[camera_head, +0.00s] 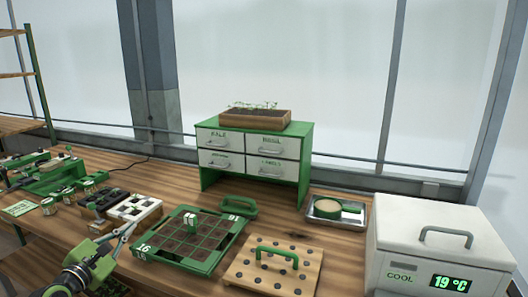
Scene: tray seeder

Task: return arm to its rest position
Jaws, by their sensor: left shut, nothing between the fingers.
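My left gripper (126,232) reaches in from the bottom left in the head view. Its fingers are shut with nothing between them. The fingertips are in front of the black and white cell blocks and left of the green-framed seed tray (210,259). I cannot tell whether they touch anything. The arm's green and black wrist is at the lower left. My right gripper is not in view.
A dibber board (237,276) with a green handle lies right of the tray. A drawer cabinet (306,150) stands behind, with a seedling planter (281,117) on top. A metal tray (360,220) and white COOL box (420,222) are right. Clutter fills the left.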

